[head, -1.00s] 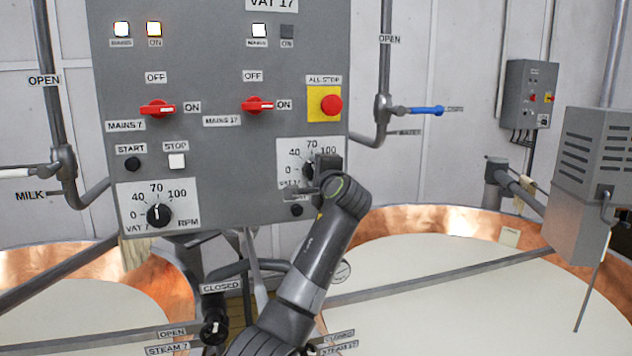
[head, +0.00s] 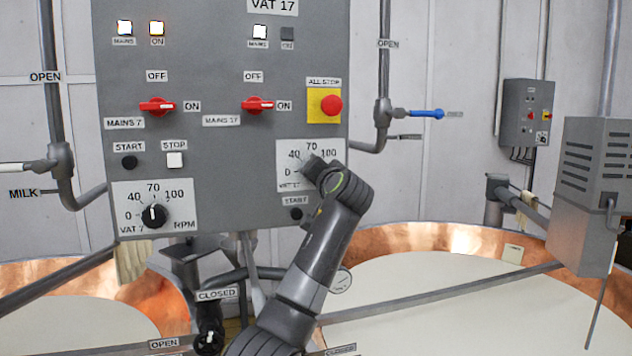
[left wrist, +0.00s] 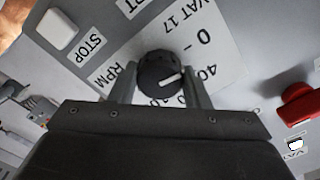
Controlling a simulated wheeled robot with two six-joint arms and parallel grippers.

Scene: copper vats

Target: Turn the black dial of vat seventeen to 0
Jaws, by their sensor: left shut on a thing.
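The black dial of vat seventeen (left wrist: 160,73) is round with a white pointer line. In the left wrist view the line points roughly toward the 40 on its white scale plate (left wrist: 228,62). My left gripper (left wrist: 161,80) is shut on the dial, one finger on each side. In the head view the same plate (head: 334,152) is at the right of the grey panel, and my left gripper (head: 313,170) covers most of the dial. My right gripper is in neither view.
The grey panel (head: 215,135) also carries the vat 7 dial (head: 154,215), two red switches, a red all-stop button (head: 331,105) and a black start button (head: 296,214) just below my gripper. Copper vats (head: 440,237) stand below, with a bar across the right one.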

